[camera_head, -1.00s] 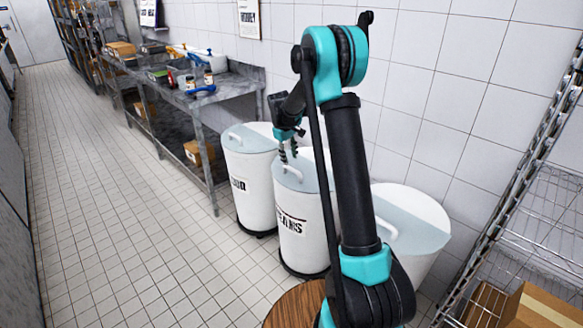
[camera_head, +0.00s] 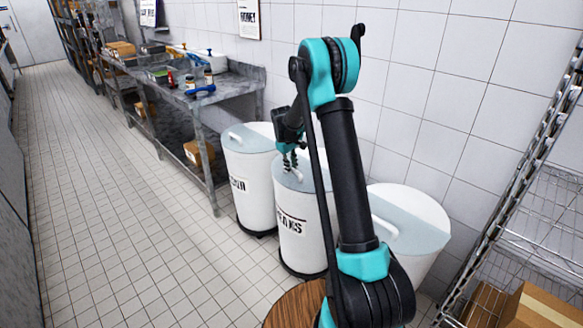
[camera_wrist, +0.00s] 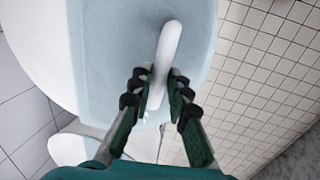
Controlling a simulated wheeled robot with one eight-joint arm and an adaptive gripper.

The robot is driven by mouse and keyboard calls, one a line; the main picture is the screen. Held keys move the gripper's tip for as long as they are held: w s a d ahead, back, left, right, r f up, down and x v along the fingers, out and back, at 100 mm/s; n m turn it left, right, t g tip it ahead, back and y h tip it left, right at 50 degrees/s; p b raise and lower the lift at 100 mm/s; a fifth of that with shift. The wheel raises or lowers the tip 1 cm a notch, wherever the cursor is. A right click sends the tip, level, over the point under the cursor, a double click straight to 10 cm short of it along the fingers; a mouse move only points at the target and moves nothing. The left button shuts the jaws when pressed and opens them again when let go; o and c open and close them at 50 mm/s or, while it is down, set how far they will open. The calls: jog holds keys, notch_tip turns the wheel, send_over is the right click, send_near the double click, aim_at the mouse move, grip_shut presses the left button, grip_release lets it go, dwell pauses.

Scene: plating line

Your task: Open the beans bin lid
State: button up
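The beans bin (camera_head: 302,232) is a white round bin with dark lettering, partly hidden behind my arm. Its pale blue lid flap (camera_head: 303,180) lies flat and shut, and shows in the wrist view (camera_wrist: 105,45). The white bar handle (camera_wrist: 167,45) on the flap runs up from between my fingers. My gripper (camera_head: 290,165) is down at this handle, with one finger on each side of it in the wrist view (camera_wrist: 159,78). The fingertips are very close to the handle; I cannot tell whether both press on it.
A similar white bin (camera_head: 250,187) stands close on the left, and another (camera_head: 418,222) on the right behind my arm. A tiled wall is behind them. A metal table (camera_head: 228,88) with containers is further left; a wire rack (camera_head: 545,225) is at right. The floor at left is clear.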

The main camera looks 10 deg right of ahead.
grip_shut()
jog(key=w+d, duration=0.3)
jog(key=d, duration=0.1)
jog(key=w+d, duration=0.4)
jog(key=d, duration=0.1)
jog(key=w+d, duration=0.3)
jog(key=d, duration=0.2)
jog(key=shift+w+d, duration=0.1)
jog(key=shift+w, duration=0.1)
jog(key=o, duration=0.7)
grip_release()
jog(key=shift+r, duration=0.15)
